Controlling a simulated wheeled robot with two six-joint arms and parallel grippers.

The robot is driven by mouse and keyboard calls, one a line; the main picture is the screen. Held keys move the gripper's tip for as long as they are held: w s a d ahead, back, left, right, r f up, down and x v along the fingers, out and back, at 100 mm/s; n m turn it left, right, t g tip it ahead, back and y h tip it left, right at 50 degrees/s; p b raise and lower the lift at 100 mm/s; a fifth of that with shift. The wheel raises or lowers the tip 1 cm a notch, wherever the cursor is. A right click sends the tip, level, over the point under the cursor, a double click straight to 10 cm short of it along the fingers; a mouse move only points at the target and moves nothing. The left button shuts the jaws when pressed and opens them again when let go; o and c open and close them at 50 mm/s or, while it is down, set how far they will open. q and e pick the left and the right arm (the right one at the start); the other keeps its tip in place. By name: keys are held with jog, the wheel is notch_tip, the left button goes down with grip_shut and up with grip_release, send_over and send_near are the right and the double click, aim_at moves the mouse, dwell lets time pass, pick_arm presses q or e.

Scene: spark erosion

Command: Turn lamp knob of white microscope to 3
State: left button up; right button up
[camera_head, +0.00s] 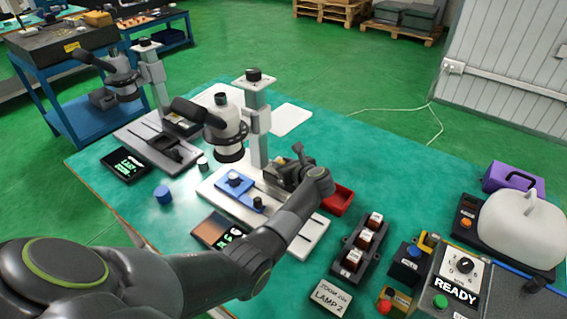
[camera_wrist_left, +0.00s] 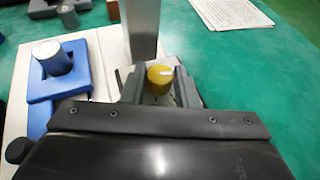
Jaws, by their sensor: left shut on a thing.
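The white microscope (camera_head: 226,130) stands mid-table, with its pale column (camera_head: 258,120) rising from a light base plate (camera_head: 310,236). My left arm reaches across the front of that base, and my left gripper (camera_head: 290,168) is low beside the column. In the left wrist view a yellow-brown lamp knob (camera_wrist_left: 160,76) with a pale index line on top sits between the fingers of my left gripper (camera_wrist_left: 159,84), which is shut on it. The knob is hidden in the head view. I cannot read any scale numbers around it. My right gripper is not in view.
A blue fixture (camera_head: 233,184) lies on the base left of my gripper. A red tray (camera_head: 338,199) is close on its right. A second microscope (camera_head: 121,78) stands behind left. A switch block (camera_head: 362,246), LAMP 2 sign (camera_head: 330,297) and READY box (camera_head: 456,281) are at front right.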

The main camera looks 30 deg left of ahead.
pick_arm(q)
jog(key=shift+s+r+m+t+h+p, duration=0.1)
jog(key=shift+r+m+t+h+p, duration=0.15)
jog(key=shift+m+t+p, duration=0.3)
jog(key=m+t+h+p, duration=0.1)
jog(key=m+h+p, duration=0.1)
jog(key=m+t+h+p, duration=0.1)
jog(key=m+t+p, duration=0.1)
jog(key=p, duration=0.1)
jog(key=m+t+h+p, duration=0.1)
jog(key=m+h+p, duration=0.1)
jog(key=shift+s+a+h+p, duration=0.2)
jog(key=shift+a+h+p, duration=0.15)
jog(key=shift+a+p, duration=0.05)
jog(key=shift+f+m+t+h+p, duration=0.15)
jog(key=shift+m+t+h+p, duration=0.4)
jog(key=shift+m+h+p, duration=0.4)
jog(key=o, duration=1)
